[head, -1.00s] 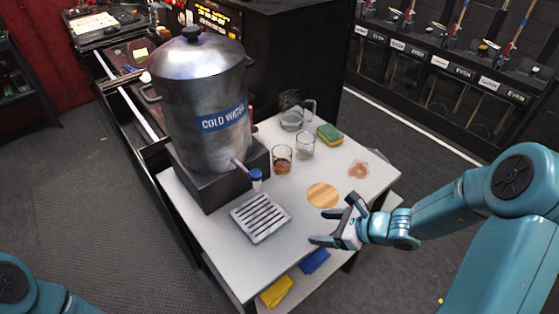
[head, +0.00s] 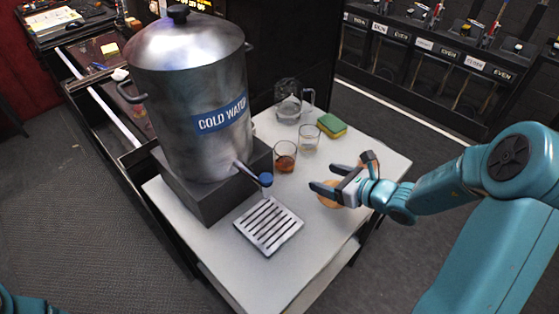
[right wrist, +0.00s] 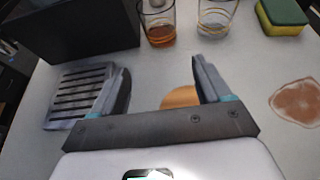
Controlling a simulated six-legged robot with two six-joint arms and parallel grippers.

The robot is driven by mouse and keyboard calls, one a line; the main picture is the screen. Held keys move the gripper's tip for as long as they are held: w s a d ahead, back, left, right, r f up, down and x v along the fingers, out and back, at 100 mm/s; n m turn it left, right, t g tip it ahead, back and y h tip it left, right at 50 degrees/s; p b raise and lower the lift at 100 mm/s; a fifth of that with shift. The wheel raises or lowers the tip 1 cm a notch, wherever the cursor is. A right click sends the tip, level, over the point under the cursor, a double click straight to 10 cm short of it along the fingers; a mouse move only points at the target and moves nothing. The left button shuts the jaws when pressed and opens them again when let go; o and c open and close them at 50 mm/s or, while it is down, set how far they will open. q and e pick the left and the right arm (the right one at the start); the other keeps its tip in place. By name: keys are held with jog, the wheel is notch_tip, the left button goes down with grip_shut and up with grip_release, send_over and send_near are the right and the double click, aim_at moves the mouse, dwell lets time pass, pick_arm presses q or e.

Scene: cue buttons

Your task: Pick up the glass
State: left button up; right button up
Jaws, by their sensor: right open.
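A glass with brown liquid (head: 285,157) stands upright on the white table, right of the dispenser's tap. In the right wrist view this glass (right wrist: 159,32) is at the top centre. A clear glass with faint rings (head: 309,138) stands just behind and right of it; it also shows in the right wrist view (right wrist: 214,20). My right gripper (head: 325,177) is open and empty above the table, nearer than both glasses and touching neither. Its two fingers (right wrist: 161,68) point toward the glasses in the right wrist view. My left gripper is out of view.
A metal cold-water dispenser (head: 190,100) stands left on a dark base. A slotted drip tray (head: 268,226) lies in front. A wooden coaster (head: 327,200) is partly hidden under my gripper. A sponge (head: 331,125) and a glass jug (head: 289,109) are at the back. A brown stain (right wrist: 297,101) lies right.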

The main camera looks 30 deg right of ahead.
aim_at(293, 166)
jog(key=shift+w, duration=0.1)
jog(key=p+x, duration=0.1)
jog(key=x, duration=0.8)
jog(key=shift+w+a+f, duration=0.1)
jog(key=shift+w, duration=0.15)
jog(key=p+x, duration=0.1)
jog(key=x, duration=0.4)
jog(key=shift+w+f+p, duration=0.2)
jog(key=shift+p, duration=0.1)
jog(key=shift+w+f, duration=0.1)
jog(key=shift+w, duration=0.05)
jog(key=c, duration=0.9)
jog(key=shift+o, duration=0.2)
